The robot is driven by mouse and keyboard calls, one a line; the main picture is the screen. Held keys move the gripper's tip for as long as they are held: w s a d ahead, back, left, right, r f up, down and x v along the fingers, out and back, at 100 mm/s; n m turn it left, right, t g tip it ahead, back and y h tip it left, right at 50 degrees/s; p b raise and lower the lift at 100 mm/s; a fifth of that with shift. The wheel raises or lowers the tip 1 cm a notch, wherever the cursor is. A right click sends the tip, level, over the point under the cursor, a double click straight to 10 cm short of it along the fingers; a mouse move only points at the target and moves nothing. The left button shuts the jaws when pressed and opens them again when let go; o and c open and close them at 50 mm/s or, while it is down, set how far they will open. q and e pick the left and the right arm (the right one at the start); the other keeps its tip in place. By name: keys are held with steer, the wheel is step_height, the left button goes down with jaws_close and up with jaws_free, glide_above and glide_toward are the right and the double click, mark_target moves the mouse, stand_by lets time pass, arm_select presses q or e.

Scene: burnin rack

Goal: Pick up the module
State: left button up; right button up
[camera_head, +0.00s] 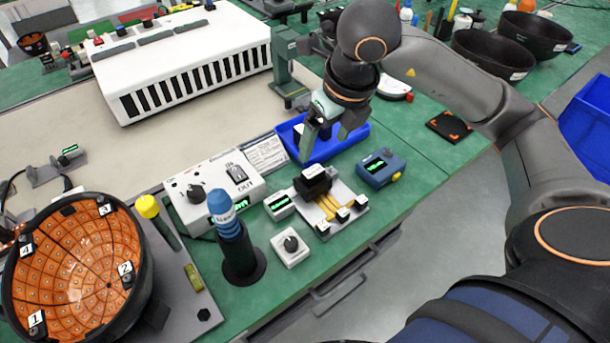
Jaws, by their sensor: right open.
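My right gripper (325,143) comes in from the upper right and points down over the blue tray (352,143). Its two fingers are apart, with nothing visible held between them. A small dark block with a light face, possibly the module (299,130), shows at the tray's left end, beside the gripper's left finger; I cannot tell whether they touch. A black block (313,181) sits on a white fixture plate (345,194) with yellow strips, just in front of the tray. The gripper hides part of the tray's inside. My left gripper is not in view.
A white slotted rack (190,62) stands at the back left. A control box (213,190), a blue-topped post (232,240) and a large orange-lined bowl (80,265) stand at the left and front. A blue meter (381,168) sits right of the fixture.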

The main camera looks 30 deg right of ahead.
mark_target(313, 171)
steer(key=x, duration=1)
steer(key=shift+r, duration=0.1)
jaws_close()
stand_by(0.5)
